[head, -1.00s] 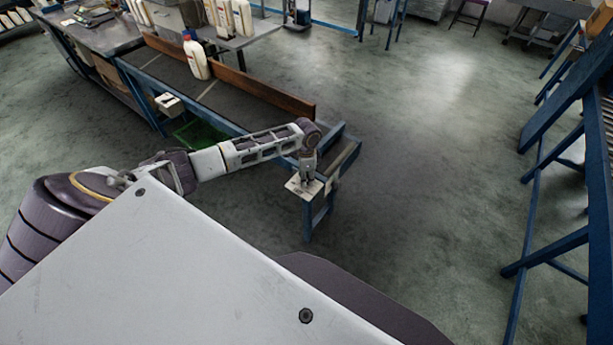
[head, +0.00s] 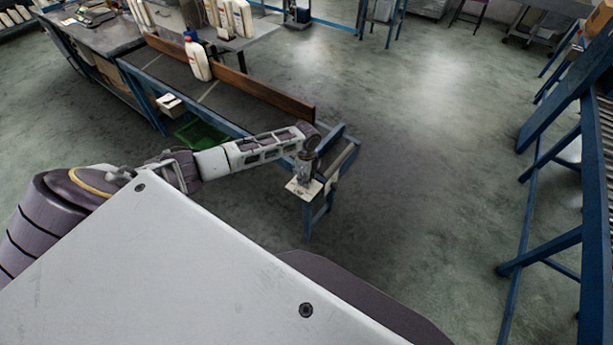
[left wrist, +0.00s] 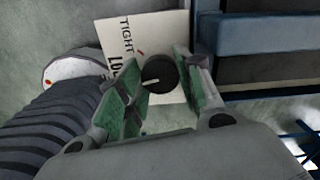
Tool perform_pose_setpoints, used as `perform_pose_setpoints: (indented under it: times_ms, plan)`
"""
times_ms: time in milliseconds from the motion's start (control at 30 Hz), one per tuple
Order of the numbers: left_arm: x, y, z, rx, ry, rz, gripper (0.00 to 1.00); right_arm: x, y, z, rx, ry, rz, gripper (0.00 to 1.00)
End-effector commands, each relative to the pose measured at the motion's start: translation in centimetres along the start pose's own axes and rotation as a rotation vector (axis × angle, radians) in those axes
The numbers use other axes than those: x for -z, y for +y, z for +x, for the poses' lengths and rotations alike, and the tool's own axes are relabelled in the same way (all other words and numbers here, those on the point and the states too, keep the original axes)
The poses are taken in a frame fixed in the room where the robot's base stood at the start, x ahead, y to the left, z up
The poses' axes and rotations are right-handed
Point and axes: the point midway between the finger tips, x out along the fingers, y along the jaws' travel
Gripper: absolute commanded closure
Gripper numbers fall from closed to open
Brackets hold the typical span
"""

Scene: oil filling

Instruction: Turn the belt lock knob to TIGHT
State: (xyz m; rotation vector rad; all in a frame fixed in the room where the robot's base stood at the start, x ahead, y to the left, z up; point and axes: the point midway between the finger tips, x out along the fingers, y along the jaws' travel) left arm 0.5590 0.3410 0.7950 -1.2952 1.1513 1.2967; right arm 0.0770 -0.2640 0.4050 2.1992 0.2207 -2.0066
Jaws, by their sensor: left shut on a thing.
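The belt lock knob (left wrist: 161,72) is round and black with a white pointer line. In the left wrist view it sits on a white plate (left wrist: 165,28) marked TIGHT, with a second word starting "LO" partly hidden by a finger. The pointer line points left and slightly down in that view. My left gripper (left wrist: 158,85) has its green-padded fingers on both sides of the knob, shut on it. In the head view the left gripper (head: 304,180) stands over the white plate (head: 297,190) at the belt's near end; the knob is hidden there.
The dark conveyor belt (head: 215,95) with a brown side rail (head: 260,90) runs toward the far left. A white bottle (head: 198,62) stands on it. A grey control box (head: 169,103) is on its near side. Blue racks (head: 560,170) stand at right; the floor between is clear.

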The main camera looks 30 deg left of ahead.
Motion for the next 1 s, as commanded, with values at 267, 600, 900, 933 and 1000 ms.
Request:
perform_pose_setpoints:
  times_ms: [267,600,900,933,1000]
  plan:
    - [0.03,-0.07,-0.13,0.001,0.001,0.217,0.89,0.06,0.01,-0.57,0.0,0.0,0.0,0.6]
    - [0.0,-0.05,-0.07,0.001,0.001,0.489,0.89,0.07,0.01,-0.76,0.0,0.0,0.0,0.6]
    - [0.0,-0.08,-0.05,0.002,0.0,0.729,0.88,0.07,0.02,-0.7,0.0,0.0,0.0,0.6]
    - [0.01,-0.08,-0.06,0.002,0.0,0.751,0.88,0.07,0.02,-0.68,0.0,0.0,0.0,0.6]
    - [0.01,-0.1,-0.06,0.002,0.0,0.802,0.88,0.06,0.02,-0.64,0.0,0.0,0.0,0.6]
